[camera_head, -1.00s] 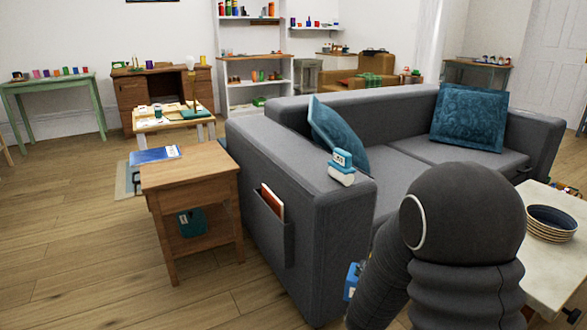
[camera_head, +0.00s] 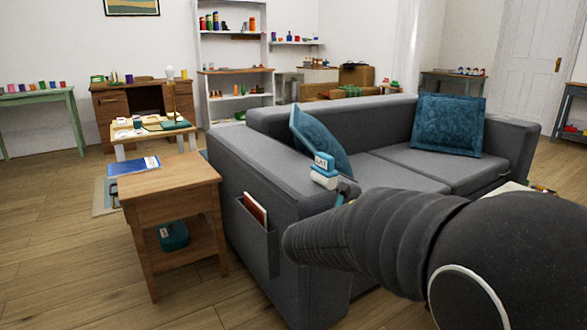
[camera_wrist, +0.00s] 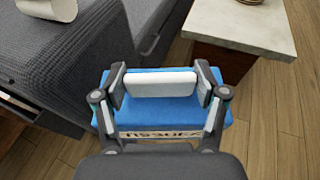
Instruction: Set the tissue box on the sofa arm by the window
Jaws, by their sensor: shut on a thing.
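My gripper (camera_wrist: 160,95) is shut on the blue tissue box (camera_wrist: 185,116), its fingers on either side of the box's white top. The box has lettering along its near side. In the wrist view it is in the air over the wood floor, between the sofa and a pale-topped table. In the head view my own arm hides the box and gripper. The grey sofa has a near-left arm (camera_head: 262,168) and a far-right arm (camera_head: 512,135). A white and blue item (camera_head: 323,172) sits on the near-left arm; a white rounded thing (camera_wrist: 48,8) shows there in the wrist view.
The pale-topped table (camera_wrist: 243,28) is close to the right of the box. Cushions rest on the sofa.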

